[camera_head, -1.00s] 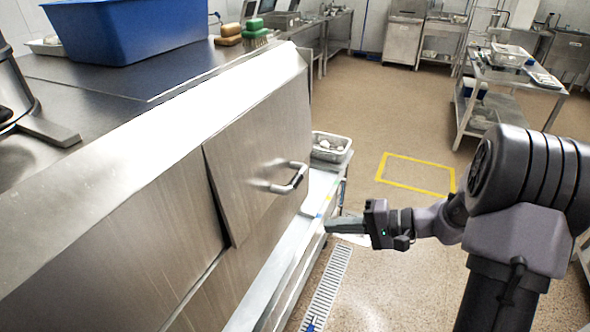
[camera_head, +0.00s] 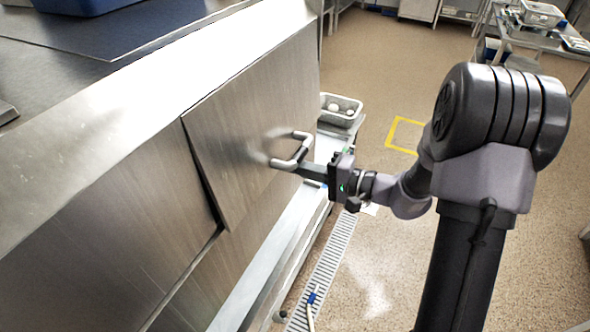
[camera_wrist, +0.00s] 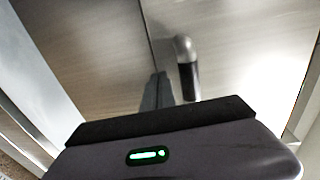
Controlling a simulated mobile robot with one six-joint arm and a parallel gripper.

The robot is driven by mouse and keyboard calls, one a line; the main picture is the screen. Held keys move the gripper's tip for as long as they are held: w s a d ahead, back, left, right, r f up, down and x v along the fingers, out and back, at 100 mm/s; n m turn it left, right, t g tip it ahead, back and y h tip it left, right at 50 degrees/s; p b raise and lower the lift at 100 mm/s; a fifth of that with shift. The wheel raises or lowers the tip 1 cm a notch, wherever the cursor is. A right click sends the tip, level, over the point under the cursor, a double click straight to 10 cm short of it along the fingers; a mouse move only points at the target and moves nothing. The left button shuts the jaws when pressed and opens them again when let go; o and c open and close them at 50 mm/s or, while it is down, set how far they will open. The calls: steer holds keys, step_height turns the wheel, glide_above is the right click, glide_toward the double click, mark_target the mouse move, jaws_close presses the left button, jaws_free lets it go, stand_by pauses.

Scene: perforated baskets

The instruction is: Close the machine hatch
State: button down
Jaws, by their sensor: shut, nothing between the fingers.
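The machine hatch (camera_head: 235,140) is a brushed-steel panel on the sloping front of the machine. Its left edge stands out from the housing with a dark gap, so it is slightly open. Its handle (camera_head: 291,151) is a grey bar near the right side of the panel. My gripper (camera_head: 302,170) is shut and empty, with its tips close to the lower end of the handle. In the wrist view the shut fingers (camera_wrist: 157,90) are just left of the handle (camera_wrist: 187,68). I cannot tell whether they touch it.
A steel ledge (camera_head: 262,262) runs below the hatch, with a floor drain grate (camera_head: 322,277) beside it. A grey tray with white round items (camera_head: 340,110) stands beyond the hatch. A blue bin sits on the machine top (camera_head: 95,8).

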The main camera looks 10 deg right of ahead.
steer(key=shift+w+a, duration=0.4)
steer(key=shift+a, duration=0.1)
steer(key=shift+f, duration=0.1)
